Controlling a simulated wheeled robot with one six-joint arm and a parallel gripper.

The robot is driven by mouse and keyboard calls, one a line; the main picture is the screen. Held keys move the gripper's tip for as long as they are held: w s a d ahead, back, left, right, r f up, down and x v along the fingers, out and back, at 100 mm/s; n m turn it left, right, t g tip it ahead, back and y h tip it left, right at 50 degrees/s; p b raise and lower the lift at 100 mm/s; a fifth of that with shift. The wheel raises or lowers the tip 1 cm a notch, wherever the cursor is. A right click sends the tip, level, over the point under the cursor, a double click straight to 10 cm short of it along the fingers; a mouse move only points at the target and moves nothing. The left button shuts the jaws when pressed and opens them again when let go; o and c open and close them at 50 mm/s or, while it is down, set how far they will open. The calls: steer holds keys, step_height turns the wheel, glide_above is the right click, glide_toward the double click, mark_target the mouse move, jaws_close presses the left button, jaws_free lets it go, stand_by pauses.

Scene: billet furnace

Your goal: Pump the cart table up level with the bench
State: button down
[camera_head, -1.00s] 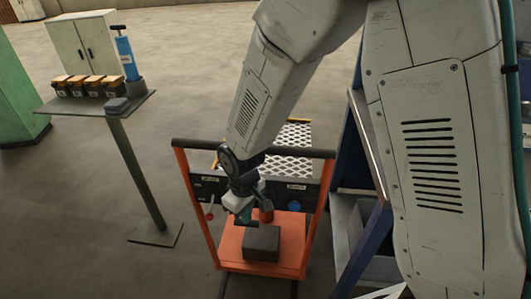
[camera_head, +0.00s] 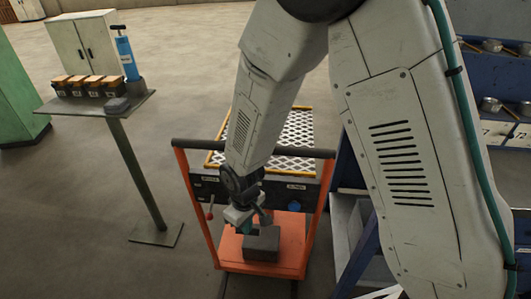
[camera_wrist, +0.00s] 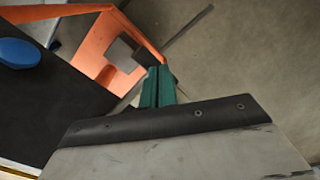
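The cart has orange posts, a black push bar (camera_head: 190,144) and a perforated table (camera_head: 292,135) with a yellow rim. A dark front panel below the bar carries a red lever (camera_head: 210,213) at left and a blue knob (camera_head: 294,206) at right. A grey block (camera_head: 262,245) sits on the orange base. My gripper (camera_head: 244,228) points down in front of the panel, beside this block. In the wrist view its teal fingers (camera_wrist: 158,88) are together, with nothing visible between them. The blue knob (camera_wrist: 18,52) is at the left there. My arm hides part of the table.
A blue-framed bench (camera_head: 358,240) stands close right of the cart, partly behind my arm. At left, a pedestal stand (camera_head: 140,110) holds several orange-topped boxes and a blue pump-like cylinder (camera_head: 127,58). Floor between stand and cart is clear.

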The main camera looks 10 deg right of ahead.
step_height(320, 180, up, 8)
steer(key=shift+w+d, duration=0.2)
steer(key=shift+w, duration=0.2)
stand_by(0.9)
steer(key=shift+s+a+f, duration=0.1)
steer(key=shift+s+f, duration=0.05)
steer(key=shift+f, duration=1.25)
steer(key=shift+s+f, duration=0.15)
steer(key=shift+f, duration=1.2)
steer(key=shift+s+a+f, duration=0.1)
steer(key=shift+s+f, duration=0.05)
steer(key=shift+f, duration=1.25)
step_height(320, 180, up, 8)
steer(key=shift+w+d, duration=0.2)
steer(key=shift+w, duration=0.25)
